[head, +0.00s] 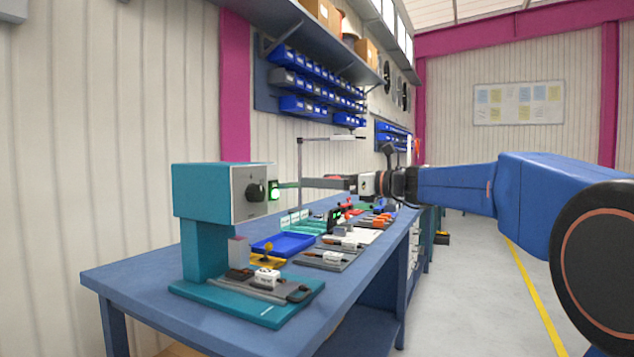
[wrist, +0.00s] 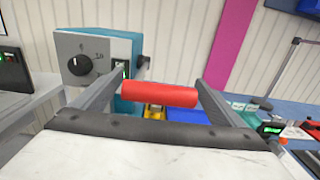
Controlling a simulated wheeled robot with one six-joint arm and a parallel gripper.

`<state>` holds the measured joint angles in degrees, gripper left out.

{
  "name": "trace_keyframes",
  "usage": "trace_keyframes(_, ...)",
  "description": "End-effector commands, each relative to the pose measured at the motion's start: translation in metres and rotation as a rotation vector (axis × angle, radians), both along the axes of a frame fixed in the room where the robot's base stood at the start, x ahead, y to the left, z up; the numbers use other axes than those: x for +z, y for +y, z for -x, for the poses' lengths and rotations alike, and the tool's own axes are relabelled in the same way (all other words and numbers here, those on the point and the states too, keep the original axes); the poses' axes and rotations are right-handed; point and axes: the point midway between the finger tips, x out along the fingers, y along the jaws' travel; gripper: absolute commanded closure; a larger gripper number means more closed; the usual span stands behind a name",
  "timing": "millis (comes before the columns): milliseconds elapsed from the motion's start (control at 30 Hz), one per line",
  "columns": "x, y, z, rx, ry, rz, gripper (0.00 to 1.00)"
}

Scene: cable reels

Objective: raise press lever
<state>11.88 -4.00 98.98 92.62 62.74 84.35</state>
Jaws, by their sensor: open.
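The teal press (head: 205,190) stands on the near end of the blue bench, with a grey front panel, a black knob and a lit green light (head: 275,194). The press also shows behind my fingers in the wrist view (wrist: 98,38). A red cylindrical grip (wrist: 160,94), which looks like the press lever's handle, lies crosswise between my fingers. Only a bit of red shows in the head view (head: 335,177). My gripper (head: 303,183) is open at the press's right side, its fingers (wrist: 160,82) on either side of the red grip. I cannot tell whether they touch it.
A blue tray (head: 283,244) and grey fixtures with small parts (head: 270,282) lie on the blue bench (head: 130,277) below my gripper. A lamp post (head: 299,170) stands behind. Blue bins (head: 300,105) hang on the wall.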

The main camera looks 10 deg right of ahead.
Motion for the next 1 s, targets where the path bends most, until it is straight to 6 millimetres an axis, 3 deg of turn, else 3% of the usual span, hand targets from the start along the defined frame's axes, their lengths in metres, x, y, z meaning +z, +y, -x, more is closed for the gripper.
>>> trace_keyframes(200, 0.0, 0.015, -0.012, 0.001, 0.001, 0.001, 0.08)
trace_keyframes(567, 0.0, 0.017, -0.014, 0.0, 0.001, 0.001, 0.08)
trace_keyframes(800, 0.0, 0.017, -0.014, 0.0, 0.001, 0.001, 0.65)
trace_keyframes(1000, 0.002, 0.017, -0.014, 0.0, 0.006, 0.008, 0.67)
